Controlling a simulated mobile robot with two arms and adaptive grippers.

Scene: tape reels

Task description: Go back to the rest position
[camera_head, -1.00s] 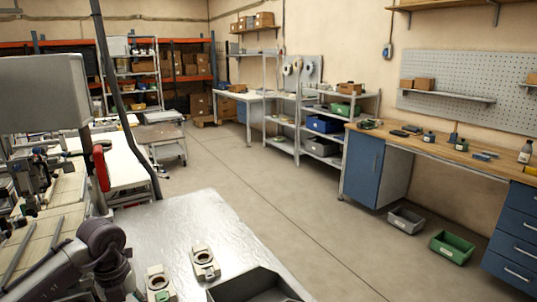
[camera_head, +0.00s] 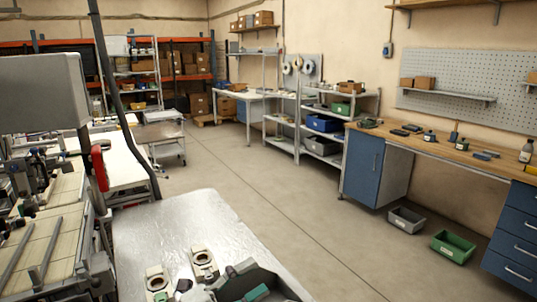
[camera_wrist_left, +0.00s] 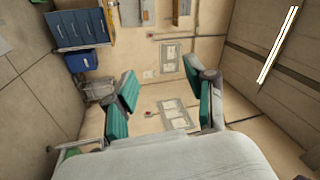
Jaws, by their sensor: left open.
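My left gripper (camera_head: 243,280) is at the bottom edge of the head view, above the metal-topped table (camera_head: 180,220) and in front of a dark tray (camera_head: 288,284), part of which it hides. In the left wrist view its two green-padded fingers (camera_wrist_left: 160,95) stand apart with nothing between them. Beyond them that view shows the wall and, at upper left, a blue drawer unit (camera_wrist_left: 77,28). My right gripper is not in view.
Two small beige parts with round holes, one (camera_head: 156,271) left of the other (camera_head: 202,258), lie on the table beside the gripper. A machine (camera_head: 45,215) stands at the left. The floor (camera_head: 310,215) is open, with a grey bin (camera_head: 406,221) and green bin (camera_head: 453,246) at right.

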